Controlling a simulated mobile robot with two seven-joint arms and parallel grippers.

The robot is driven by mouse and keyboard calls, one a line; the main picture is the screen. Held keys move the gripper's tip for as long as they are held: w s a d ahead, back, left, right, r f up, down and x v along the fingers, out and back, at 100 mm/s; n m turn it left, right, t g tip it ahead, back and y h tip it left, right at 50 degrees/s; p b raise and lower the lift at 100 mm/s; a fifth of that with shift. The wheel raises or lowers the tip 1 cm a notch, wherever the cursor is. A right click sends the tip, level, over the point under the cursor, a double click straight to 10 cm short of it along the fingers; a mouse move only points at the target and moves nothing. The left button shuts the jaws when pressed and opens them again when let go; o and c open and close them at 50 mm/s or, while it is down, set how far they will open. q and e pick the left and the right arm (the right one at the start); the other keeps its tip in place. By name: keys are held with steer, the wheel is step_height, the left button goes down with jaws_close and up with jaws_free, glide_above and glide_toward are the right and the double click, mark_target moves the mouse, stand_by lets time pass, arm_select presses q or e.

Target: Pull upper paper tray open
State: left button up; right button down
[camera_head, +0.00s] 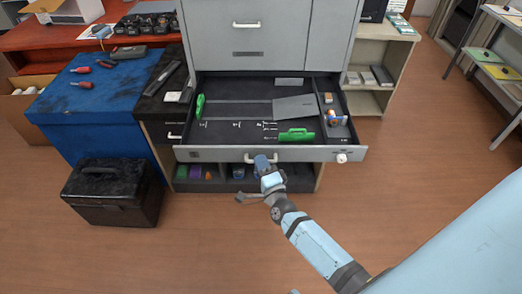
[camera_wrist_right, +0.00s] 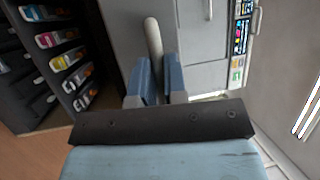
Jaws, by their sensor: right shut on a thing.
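The upper paper tray (camera_head: 215,154) is a wide grey drawer, standing out from the grey machine so its dark inside shows from above. Its front has a pale bar handle at the middle, and the handle (camera_wrist_right: 152,38) also shows in the right wrist view. My right gripper (camera_head: 262,162) is at this handle, with its blue fingers (camera_wrist_right: 159,75) shut on it. The fingers hide part of the handle. Inside the tray are two green guides (camera_head: 297,135) and a loose-looking grey plate (camera_head: 295,107). My left gripper is not in view.
A black case (camera_head: 112,192) stands on the floor left of the tray, beside a blue cabinet (camera_head: 85,115). An open dark compartment with coloured items (camera_head: 195,172) lies below the tray. Coloured cartridges (camera_wrist_right: 68,58) show in the wrist view. The floor in front is mostly clear.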

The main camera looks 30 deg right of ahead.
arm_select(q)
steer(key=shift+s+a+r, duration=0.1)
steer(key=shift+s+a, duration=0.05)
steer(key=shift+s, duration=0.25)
arm_select(e)
steer(key=shift+s+a, duration=0.65)
steer(key=shift+s, duration=0.35)
steer(key=c, duration=1.2)
jaws_free()
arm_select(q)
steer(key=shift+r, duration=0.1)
arm_select(e)
steer(key=shift+o, duration=0.2)
